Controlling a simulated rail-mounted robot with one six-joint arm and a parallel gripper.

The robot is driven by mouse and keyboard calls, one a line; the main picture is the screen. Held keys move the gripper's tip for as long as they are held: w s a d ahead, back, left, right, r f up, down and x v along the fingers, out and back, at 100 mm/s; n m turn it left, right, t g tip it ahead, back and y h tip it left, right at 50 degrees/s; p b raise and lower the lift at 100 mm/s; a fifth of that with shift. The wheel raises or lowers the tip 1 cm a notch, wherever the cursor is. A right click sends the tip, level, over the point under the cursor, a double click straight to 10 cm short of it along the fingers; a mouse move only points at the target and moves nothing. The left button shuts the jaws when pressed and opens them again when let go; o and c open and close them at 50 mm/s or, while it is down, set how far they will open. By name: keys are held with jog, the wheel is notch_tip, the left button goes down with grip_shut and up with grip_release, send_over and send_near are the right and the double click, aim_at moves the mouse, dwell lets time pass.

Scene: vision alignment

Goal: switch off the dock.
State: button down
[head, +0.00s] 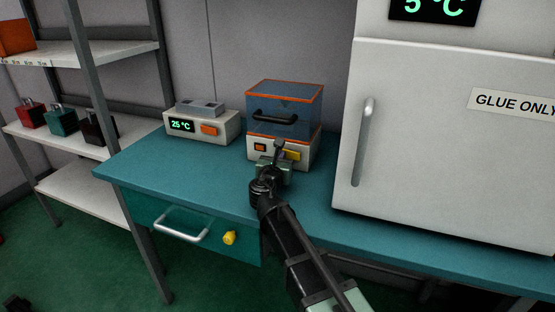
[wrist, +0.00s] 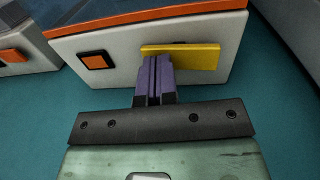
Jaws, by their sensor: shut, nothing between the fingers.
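A white base (head: 308,150) carries a blue see-through box (head: 300,102) with orange edges and a black handle; it looks like the dock, though no label shows. Its front bears an orange square button in a dark frame (head: 260,147) on the left and a yellow bar (head: 293,155) to the right. The wrist view shows the button (wrist: 96,61) and the yellow bar (wrist: 190,57) close up. My gripper (head: 280,150) is shut and empty before this front. Its fingertips (wrist: 158,60) overlap the bar's left part in the picture; I cannot tell if they touch it.
A white device (head: 218,138) reading 25 °C, with an orange button, stands to the left. A white cabinet marked GLUE ONLY (head: 430,130) stands to the right. The teal bench (head: 150,160) has a drawer with a yellow knob (head: 229,238). Padlocks (head: 62,118) sit on the left shelf.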

jog(key=a+v, duration=0.1)
jog(key=v, duration=0.3)
jog(key=a+v, duration=0.1)
jog(key=v, duration=0.4)
jog(key=a+v, duration=0.1)
jog(key=v, duration=0.3)
jog(key=shift+a, duration=0.1)
